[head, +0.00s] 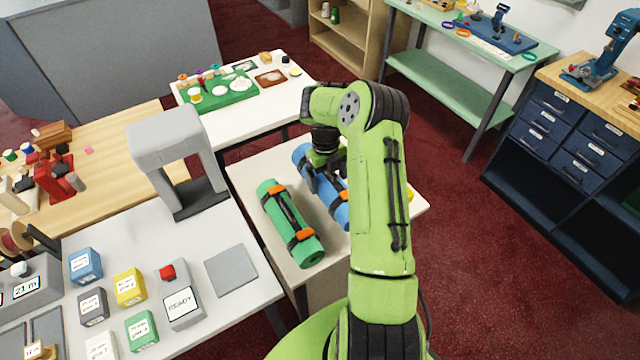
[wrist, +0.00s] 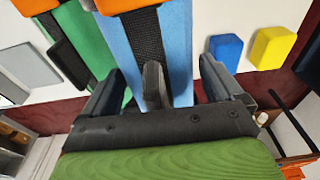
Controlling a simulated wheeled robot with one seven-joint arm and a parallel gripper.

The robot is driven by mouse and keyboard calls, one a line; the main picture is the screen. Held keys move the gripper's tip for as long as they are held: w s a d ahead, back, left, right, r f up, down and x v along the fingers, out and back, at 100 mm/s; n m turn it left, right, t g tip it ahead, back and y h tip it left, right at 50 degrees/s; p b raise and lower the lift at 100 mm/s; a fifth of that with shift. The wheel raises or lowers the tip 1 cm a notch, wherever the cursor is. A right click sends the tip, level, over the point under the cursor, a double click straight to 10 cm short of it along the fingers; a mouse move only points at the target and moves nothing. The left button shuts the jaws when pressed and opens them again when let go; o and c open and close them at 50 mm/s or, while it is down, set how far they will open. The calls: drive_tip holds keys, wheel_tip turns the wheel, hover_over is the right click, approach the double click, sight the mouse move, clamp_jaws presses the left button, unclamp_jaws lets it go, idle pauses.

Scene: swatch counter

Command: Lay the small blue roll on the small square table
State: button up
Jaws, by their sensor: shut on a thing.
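A blue roll (head: 333,208) with dark straps and orange buckles lies slantwise on a white-topped table (head: 245,178), beside a green roll (head: 280,215) with similar straps. My gripper (head: 325,172) reaches down onto the blue roll from above. A dark strap runs along the roll there. My arm hides part of the roll and table in the head view. I cannot tell whether the roll is lifted off the top.
A blue block (wrist: 225,52) and a yellow block (wrist: 272,47) lie right of the blue roll in the wrist view. A white table (head: 265,115) with a green board stands behind.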

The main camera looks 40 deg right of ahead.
wheel_tip(320, 180, down, 9)
drive_tip(key=shift+s, duration=0.1)
drive_tip(key=o, duration=0.8)
drive_tip(key=shift+o, duration=0.3)
